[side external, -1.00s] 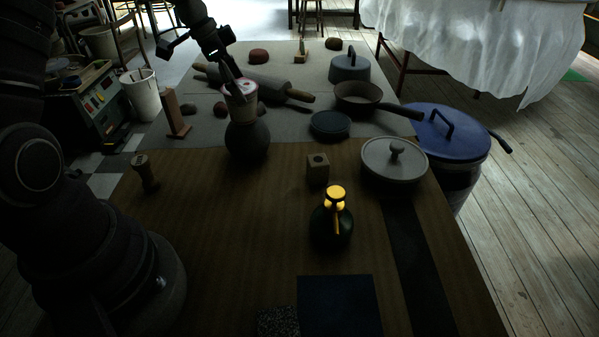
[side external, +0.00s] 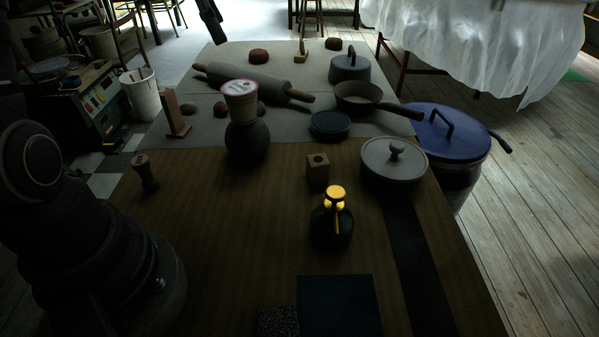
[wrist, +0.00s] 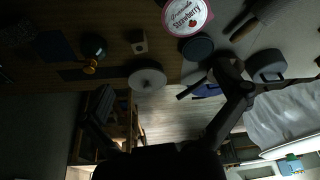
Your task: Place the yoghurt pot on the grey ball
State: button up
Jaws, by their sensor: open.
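The yoghurt pot (side external: 239,104), with a pinkish-white lid, stands about upright on top of the grey ball (side external: 247,141) in the side view. The ball rests near the back edge of the wooden table. The pot's lid, printed "Strawberry", also shows at the top of the wrist view (wrist: 187,14). My gripper (wrist: 163,90) is open and empty, its two fingers spread wide in the wrist view. In the side view only a dark part of it shows at the top edge, above and apart from the pot. The ball is not seen in the wrist view.
A rolling pin (side external: 255,83) lies behind the pot. A lidded grey pot (side external: 394,163), a small wooden block (side external: 317,170) and a dark bottle with a yellow top (side external: 331,222) stand to the right. A wooden stand (side external: 176,115) is at left.

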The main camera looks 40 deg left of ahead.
jog(key=s+d+f+n+t+y, duration=0.1)
jog(key=s+d+f+n, duration=0.1)
jog(key=s+d, duration=0.3)
jog(key=s+d+f+n+t, duration=0.1)
jog(key=s+d+n, duration=0.3)
jog(key=s+d, duration=0.1)
jog(key=shift+s+f+t+y, duration=0.3)
jog(key=shift+s+f+y, duration=0.1)
jog(key=shift+s, duration=0.5)
